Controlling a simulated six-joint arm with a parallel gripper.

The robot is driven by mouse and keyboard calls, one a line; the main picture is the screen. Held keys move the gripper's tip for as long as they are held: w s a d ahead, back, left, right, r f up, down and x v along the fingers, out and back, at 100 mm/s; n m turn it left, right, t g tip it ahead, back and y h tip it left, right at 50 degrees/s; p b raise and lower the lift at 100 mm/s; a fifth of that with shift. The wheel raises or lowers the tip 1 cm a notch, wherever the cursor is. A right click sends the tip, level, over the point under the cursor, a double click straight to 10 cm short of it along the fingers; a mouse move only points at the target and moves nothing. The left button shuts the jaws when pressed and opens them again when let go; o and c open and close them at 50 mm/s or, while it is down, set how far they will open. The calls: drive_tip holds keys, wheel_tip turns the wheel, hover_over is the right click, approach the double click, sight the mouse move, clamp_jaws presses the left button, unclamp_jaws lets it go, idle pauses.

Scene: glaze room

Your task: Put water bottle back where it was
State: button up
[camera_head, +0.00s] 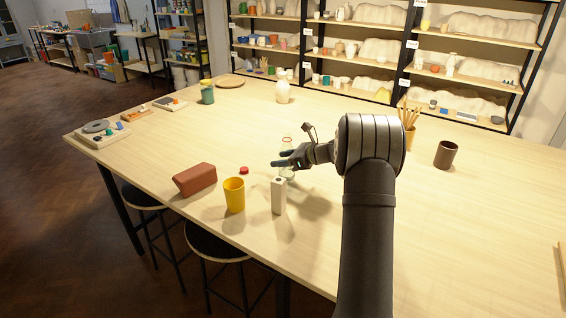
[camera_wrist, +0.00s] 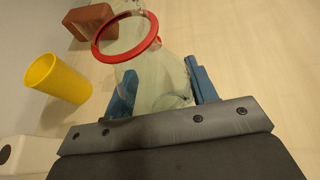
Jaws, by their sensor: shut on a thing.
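The water bottle (camera_head: 287,145) is clear and pale green, and it looks upright in the head view. My gripper (camera_head: 287,162) is shut around it from the right side. In the wrist view, the clear bottle (camera_wrist: 160,80) sits between the blue fingers of my gripper (camera_wrist: 165,92). A red ring (camera_wrist: 156,30) shows at the bottle's far end there; I cannot tell if it belongs to the bottle. The bottle's foot is partly hidden, so I cannot tell whether it touches the table.
Close by on the table (camera_head: 330,255) are a white box (camera_head: 278,197), a yellow cup (camera_head: 234,196), a red-brown block (camera_head: 195,180) and a small red item (camera_head: 244,170). A brown cup (camera_head: 446,154) and pencil holder (camera_head: 409,135) stand right.

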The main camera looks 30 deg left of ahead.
drive_tip(key=shift+f, duration=0.6)
drive_tip(key=shift+f, duration=0.1)
drive_tip(key=o, duration=1.1)
drive_tip(key=shift+f, duration=0.1)
drive_tip(key=shift+w+d+r, duration=0.1)
drive_tip(key=shift+d+r, duration=0.25)
drive_tip(key=v, duration=1.1)
drive_tip(key=shift+d, duration=0.2)
drive_tip(key=shift+a+f, duration=0.1)
